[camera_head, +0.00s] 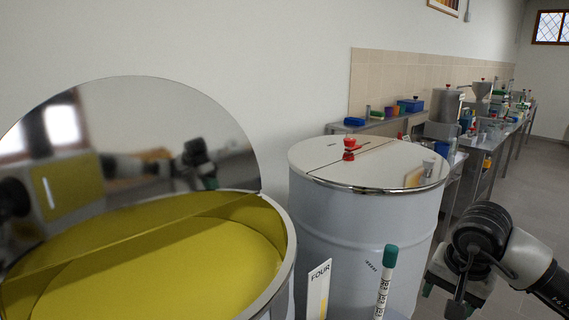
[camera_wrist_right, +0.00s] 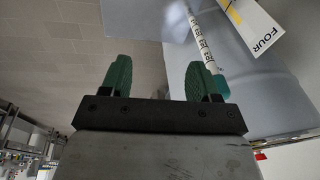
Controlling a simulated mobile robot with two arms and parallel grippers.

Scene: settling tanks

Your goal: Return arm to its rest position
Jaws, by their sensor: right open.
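My right arm comes in from the right edge of the head view, with its dark wrist bent downward. My right gripper (camera_head: 455,293) hangs beside the closed tank, apart from it and partly hidden by the wrist. In the wrist view the right gripper (camera_wrist_right: 160,78) has its two green fingers spread, with nothing between them. My left gripper is not in view; only a reflection of parts of the robot shows in the raised lid.
An open tank (camera_head: 290,235) of yellow liquid stands at left with its mirrored lid (camera_head: 215,115) raised. A closed tank (camera_head: 350,225) with a red knob is beside it. A green-capped graduated stick (camera_head: 384,285) and a "FOUR" tag (camera_head: 319,285) stand in front. Cluttered benches line the wall.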

